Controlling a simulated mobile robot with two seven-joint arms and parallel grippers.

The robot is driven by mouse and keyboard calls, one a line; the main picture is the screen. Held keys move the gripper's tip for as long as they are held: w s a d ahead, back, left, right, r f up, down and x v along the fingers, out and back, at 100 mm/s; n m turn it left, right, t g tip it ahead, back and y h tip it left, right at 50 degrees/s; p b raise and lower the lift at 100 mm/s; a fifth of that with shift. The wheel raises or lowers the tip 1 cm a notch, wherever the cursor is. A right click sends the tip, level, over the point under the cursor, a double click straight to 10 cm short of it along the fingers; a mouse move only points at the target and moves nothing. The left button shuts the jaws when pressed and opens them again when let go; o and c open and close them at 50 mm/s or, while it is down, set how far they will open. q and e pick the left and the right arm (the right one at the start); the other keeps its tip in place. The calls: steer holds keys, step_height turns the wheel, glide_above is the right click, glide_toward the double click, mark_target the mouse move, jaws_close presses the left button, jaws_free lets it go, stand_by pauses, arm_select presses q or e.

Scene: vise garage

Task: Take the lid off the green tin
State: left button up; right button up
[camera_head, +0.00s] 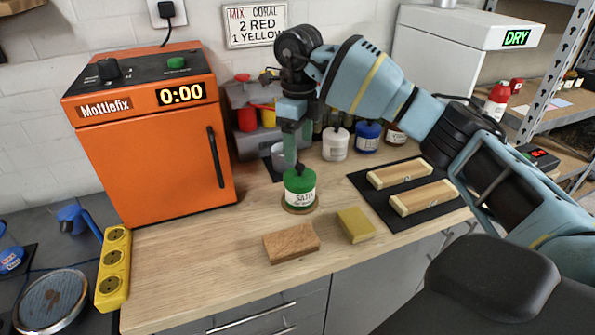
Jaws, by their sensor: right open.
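The green tin (300,198), with a pale label, stands upright on a round tan mat in the middle of the wooden worktop. Its green lid (298,179) is on it, with a small dark knob on top. My right gripper (297,160) points straight down above the tin, its fingers open and close to the knob. I cannot tell whether they touch the knob. My left gripper is not in view.
An orange oven (150,150) stands left of the tin. A brown block (291,243) and a yellow block (355,225) lie in front. A black mat (365,187) with two wooden pieces lies right. Several jars, including a white one (335,147), stand behind. The front left worktop is clear.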

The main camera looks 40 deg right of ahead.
mark_target(300, 165)
step_height(300, 165, down, 2)
steer(key=shift+f, duration=0.2)
steer(key=shift+d+f, duration=0.1)
steer(key=shift+f, duration=0.15)
steer(key=f, duration=0.3)
steer(key=shift+w+d+f, duration=0.1)
steer(key=shift+d+f, duration=0.1)
steer(key=shift+f, duration=0.55)
steer(key=shift+c, duration=0.5)
steer(key=c, duration=1.2)
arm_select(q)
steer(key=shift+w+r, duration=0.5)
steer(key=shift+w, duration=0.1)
arm_select(e)
steer(key=shift+f, duration=0.1)
jaws_close()
